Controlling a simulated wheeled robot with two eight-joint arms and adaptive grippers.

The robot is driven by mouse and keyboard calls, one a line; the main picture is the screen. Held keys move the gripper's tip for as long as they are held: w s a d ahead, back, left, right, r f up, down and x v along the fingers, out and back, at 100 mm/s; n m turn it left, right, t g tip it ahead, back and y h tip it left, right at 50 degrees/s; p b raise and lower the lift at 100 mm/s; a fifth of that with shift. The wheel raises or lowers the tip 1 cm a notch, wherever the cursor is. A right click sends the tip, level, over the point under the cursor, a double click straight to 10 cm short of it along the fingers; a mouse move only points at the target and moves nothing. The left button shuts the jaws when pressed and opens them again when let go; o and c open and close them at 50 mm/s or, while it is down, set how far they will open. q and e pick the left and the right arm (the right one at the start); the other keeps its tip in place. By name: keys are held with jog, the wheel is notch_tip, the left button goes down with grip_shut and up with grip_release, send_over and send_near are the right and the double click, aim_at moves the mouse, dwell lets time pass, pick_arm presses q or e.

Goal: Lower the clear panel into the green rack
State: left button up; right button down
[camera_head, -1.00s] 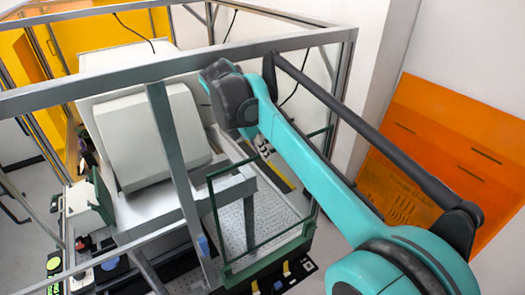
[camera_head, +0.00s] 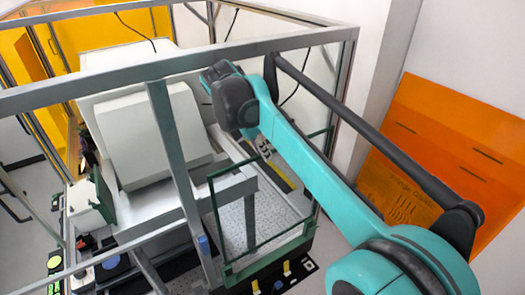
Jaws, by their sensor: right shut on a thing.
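The clear panel (camera_head: 232,215) stands upright with dark green edges, right of the centre of the view. My right arm crosses in front of its upper part. The green rack (camera_head: 240,270) is a low green bar along the panel's bottom edge. I cannot tell whether the panel is seated in it or just above it. My right gripper (camera_head: 263,147) is at the panel's top edge, shut on it, and partly hidden by my teal forearm. My left gripper is not in view.
Grey metal frame bars (camera_head: 165,130) cross in front of and above the work area. A large pale box (camera_head: 150,135) stands behind, to the left. An orange panel (camera_head: 440,150) leans at the right wall. Yellow clips (camera_head: 287,268) sit in front of the rack.

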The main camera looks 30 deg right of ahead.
jog(key=shift+f, duration=0.2)
jog(key=b, duration=0.3)
send_over(262, 191)
jog(key=shift+w+d+f, duration=0.1)
jog(key=shift+d+f, duration=0.05)
jog(key=shift+f, duration=2.3)
jog(key=shift+w+f+b, duration=0.1)
jog(key=shift+f+b, duration=1.45)
jog(key=shift+f, duration=0.65)
jog(key=shift+f+b, duration=2.15)
jog(key=shift+f, duration=1.05)
jog(key=c, duration=1.5)
grip_release()
jog(key=shift+r, duration=0.1)
jog(key=v, duration=1.2)
